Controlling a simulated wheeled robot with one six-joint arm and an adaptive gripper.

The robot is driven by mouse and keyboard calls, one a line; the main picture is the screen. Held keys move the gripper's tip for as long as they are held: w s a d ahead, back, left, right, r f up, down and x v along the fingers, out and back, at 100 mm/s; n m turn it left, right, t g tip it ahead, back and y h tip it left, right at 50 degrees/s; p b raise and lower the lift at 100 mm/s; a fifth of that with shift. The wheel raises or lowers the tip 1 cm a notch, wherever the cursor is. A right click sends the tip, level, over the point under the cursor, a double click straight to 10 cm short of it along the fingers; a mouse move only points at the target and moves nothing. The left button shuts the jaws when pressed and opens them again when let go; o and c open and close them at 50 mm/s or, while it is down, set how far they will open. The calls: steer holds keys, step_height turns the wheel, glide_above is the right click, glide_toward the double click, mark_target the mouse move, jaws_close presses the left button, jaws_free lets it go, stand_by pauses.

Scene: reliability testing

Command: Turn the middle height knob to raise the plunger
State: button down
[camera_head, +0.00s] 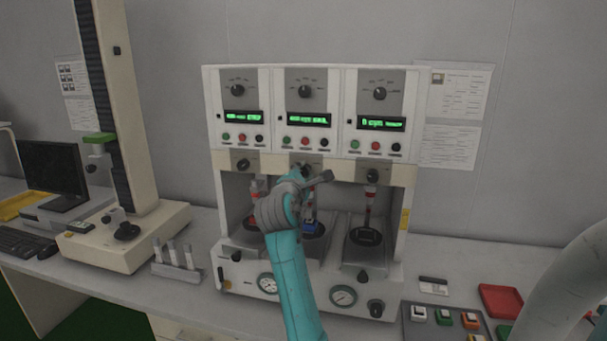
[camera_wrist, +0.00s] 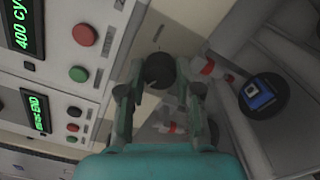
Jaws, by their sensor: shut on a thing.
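The middle height knob (camera_wrist: 160,71) is a dark round knob on the cream strip of the test machine. In the head view only a little of it (camera_head: 305,168) shows above my gripper. My gripper (camera_wrist: 159,78) has its two fingers on either side of this knob and is shut on it. In the head view my gripper (camera_head: 307,177) covers the front of the middle bay. The middle plunger (camera_wrist: 208,67) has a red band and points towards a blue block (camera_wrist: 261,95) on a black round platform (camera_wrist: 275,107). A gap shows between plunger and block.
The left height knob (camera_head: 243,165) and right height knob (camera_head: 372,176) flank the middle one. Green displays and buttons sit above. A tube rack (camera_head: 178,270) stands left of the machine. A switch box (camera_head: 445,325) and red tray (camera_head: 501,300) lie on the right.

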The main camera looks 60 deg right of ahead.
steer(key=shift+f, duration=0.1)
stand_by(0.3)
steer(key=c, duration=0.8)
jaws_free()
steer(key=shift+a, duration=0.15)
steer(key=v, duration=1.1)
steer(key=shift+s+a, duration=0.2)
steer(key=shift+a, duration=0.15)
